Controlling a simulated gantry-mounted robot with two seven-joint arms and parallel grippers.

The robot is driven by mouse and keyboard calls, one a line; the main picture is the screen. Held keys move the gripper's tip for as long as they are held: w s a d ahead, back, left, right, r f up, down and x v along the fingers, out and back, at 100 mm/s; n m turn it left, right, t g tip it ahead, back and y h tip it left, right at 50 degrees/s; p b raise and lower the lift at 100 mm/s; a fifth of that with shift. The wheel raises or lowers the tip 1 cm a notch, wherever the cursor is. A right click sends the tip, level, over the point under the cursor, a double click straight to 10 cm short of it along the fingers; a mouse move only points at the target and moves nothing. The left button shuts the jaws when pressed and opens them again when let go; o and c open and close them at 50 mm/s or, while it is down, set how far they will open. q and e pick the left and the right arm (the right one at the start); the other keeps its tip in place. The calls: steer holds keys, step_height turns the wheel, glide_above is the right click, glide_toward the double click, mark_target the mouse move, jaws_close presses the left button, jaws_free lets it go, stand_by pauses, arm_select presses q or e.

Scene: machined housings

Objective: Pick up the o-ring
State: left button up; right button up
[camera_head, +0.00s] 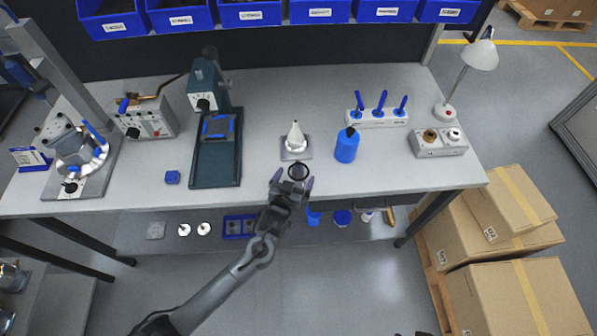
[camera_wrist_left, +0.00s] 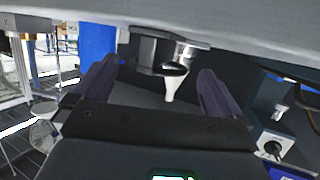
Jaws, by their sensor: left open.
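The o-ring (camera_head: 298,171) is a small dark ring near the front edge of the grey workbench, in front of a white cone on a square plate (camera_head: 296,139). My left gripper (camera_head: 292,181) is open at the bench's front edge, just short of the o-ring, with one fingertip on either side. In the left wrist view the scene appears upside down. The dark ring (camera_wrist_left: 174,70) shows there between the two spread fingers (camera_wrist_left: 157,76), in front of the white cone (camera_wrist_left: 171,88). Nothing is held. My right gripper does not show.
A blue bottle (camera_head: 347,146) stands right of the cone. A rack with blue-handled tools (camera_head: 377,118) stands behind. The bench is clear on both sides of the ring.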

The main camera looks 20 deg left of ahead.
mark_target(298, 172)
arm_select(q)
steer(key=shift+x, duration=1.95)
steer(key=c, duration=1)
